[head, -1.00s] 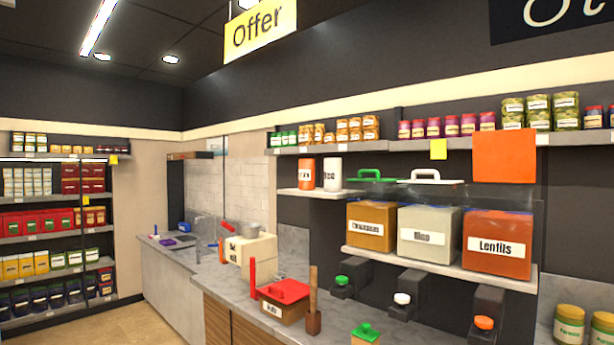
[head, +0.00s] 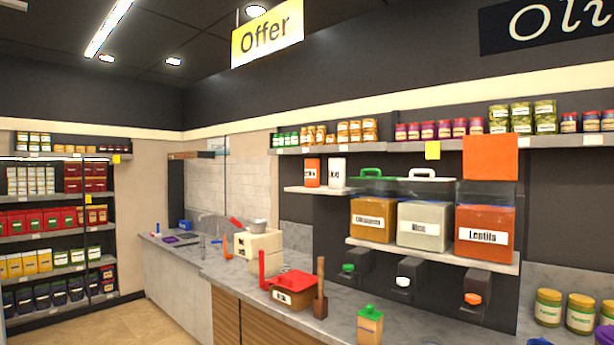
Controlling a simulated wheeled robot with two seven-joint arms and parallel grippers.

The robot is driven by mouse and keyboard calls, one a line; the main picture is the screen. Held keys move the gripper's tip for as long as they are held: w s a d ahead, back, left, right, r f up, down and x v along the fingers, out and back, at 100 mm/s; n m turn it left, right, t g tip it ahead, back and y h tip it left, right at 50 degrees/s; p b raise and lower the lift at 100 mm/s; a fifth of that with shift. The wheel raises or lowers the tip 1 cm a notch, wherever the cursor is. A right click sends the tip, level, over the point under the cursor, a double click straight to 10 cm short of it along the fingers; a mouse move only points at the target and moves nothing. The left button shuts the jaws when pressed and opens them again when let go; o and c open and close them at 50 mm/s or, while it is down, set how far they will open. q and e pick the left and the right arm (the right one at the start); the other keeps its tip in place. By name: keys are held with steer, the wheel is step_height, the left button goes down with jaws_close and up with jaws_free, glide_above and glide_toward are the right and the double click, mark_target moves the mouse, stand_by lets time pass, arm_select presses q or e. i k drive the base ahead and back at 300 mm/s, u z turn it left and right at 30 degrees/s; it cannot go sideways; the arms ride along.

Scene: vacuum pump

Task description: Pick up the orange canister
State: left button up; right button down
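A small orange canister (head: 312,173) with a pale label stands upright on a short white wall shelf (head: 318,190), left of a similar white canister (head: 337,173). The lettering on the orange one is too small to read for sure. A larger orange bin labelled Lentils (head: 485,235) stands on a lower shelf to the right, beside the bins labelled Rice (head: 424,226) and a brownish-orange one (head: 373,221). Neither of my grippers is in view.
A marble counter (head: 345,328) runs below the shelves, with a red-lidded box (head: 291,290), a green-lidded jar (head: 370,325) and a cream machine (head: 260,247). Dark dispensers (head: 408,275) jut out under the bins. Open floor (head: 135,322) lies at the lower left.

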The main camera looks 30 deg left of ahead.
mark_target(312, 166)
steer(key=u, duration=1.1)
steer(key=i, duration=1)
steer(key=u, duration=0.45)
steer(key=i, duration=1)
steer(key=z, duration=0.6)
steer(key=i, duration=0.8)
steer(key=z, duration=0.5)
